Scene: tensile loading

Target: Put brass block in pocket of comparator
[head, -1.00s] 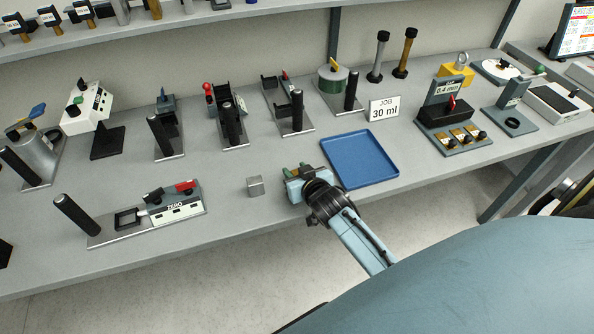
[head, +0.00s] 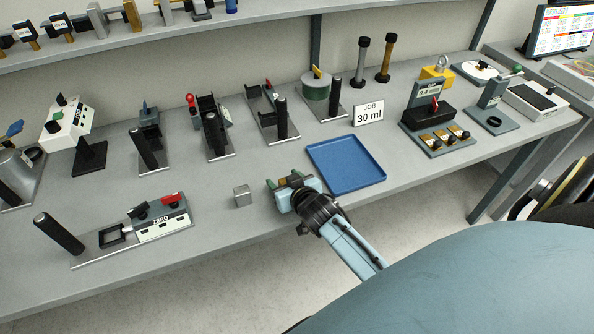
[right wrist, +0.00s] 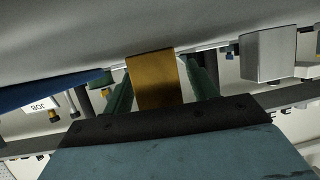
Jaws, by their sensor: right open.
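The brass block (right wrist: 154,80) stands between the two green fingers of my right gripper (right wrist: 160,85) in the right wrist view. The fingers are open, one on each side of it. In the head view my right gripper (head: 288,181) is low at the bench, left of the blue tray, with a bit of brass showing between its fingers. The comparator appears to be the fixture marked ZERO (head: 160,229), at the front left. Its square black-framed pocket (head: 112,236) looks empty. My left gripper is out of view.
A grey metal cube (head: 243,196) sits just left of my right gripper. The blue tray (head: 345,163) lies to its right. Fixtures with black posts (head: 213,134) line the back. A black post (head: 58,235) stands left of the pocket. Bench between cube and comparator is clear.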

